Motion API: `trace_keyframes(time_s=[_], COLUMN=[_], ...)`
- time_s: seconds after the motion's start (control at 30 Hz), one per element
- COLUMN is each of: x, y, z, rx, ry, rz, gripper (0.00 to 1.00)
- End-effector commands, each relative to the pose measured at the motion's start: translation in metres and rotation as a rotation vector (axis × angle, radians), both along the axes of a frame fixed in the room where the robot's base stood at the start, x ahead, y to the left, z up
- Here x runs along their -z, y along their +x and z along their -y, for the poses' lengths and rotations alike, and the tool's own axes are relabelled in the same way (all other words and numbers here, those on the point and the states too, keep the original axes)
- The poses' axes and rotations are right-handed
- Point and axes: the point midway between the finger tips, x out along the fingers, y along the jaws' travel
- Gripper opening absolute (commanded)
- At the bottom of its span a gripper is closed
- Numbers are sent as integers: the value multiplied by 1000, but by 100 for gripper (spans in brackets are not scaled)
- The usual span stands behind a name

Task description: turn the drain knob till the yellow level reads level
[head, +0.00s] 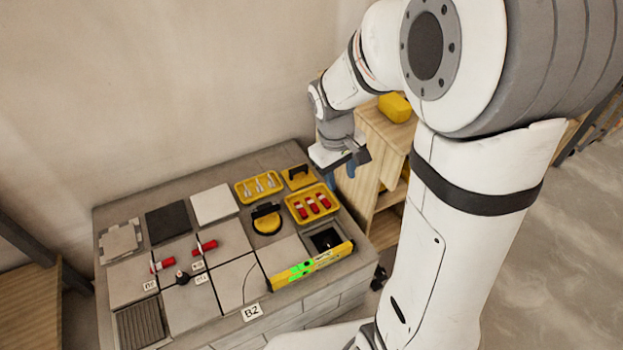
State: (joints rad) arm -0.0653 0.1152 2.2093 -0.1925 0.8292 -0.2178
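The yellow level (335,254) lies along the front right edge of the tiled bench. Bright green patches show on its side, but the reading is too small to make out. A dark square recess (326,236) sits behind its right end; any knob in it is not clear. A small black knob (182,277) stands on the tiles at the left, near the red-handled pieces; I cannot tell which is the drain knob. My gripper (349,170) hangs above the bench's back right corner, apart from the level, recess and knob. Its fingers are too small to read.
The tiled bench (225,315) carries a yellow tray of red pieces (330,212), a yellow tray of light pieces (241,198), a black-handled yellow tool (267,227) and red-handled pieces (205,247). A grate (140,326) is front left. A wooden shelf (385,150) stands behind right.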

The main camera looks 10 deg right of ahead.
Motion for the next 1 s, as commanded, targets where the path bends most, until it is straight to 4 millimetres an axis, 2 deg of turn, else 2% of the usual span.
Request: trace_keyframes(time_s=[0.03,0.17,0.3,0.5,0.6,0.7,1.0], x=[35,97,173,273,308,329,365], y=[13,43,68,86,90,91,85], z=[-3,-8,-15,-23,-26,-28,-20], rx=[-46,-165,-297,-463,-523,-559,-582], ry=[-15,-51,-83,-114,-123,-127,-130], rz=[-37,-106,-184,-282,-315,-336,-352], gripper=[39,39,39,39,39,39,39])
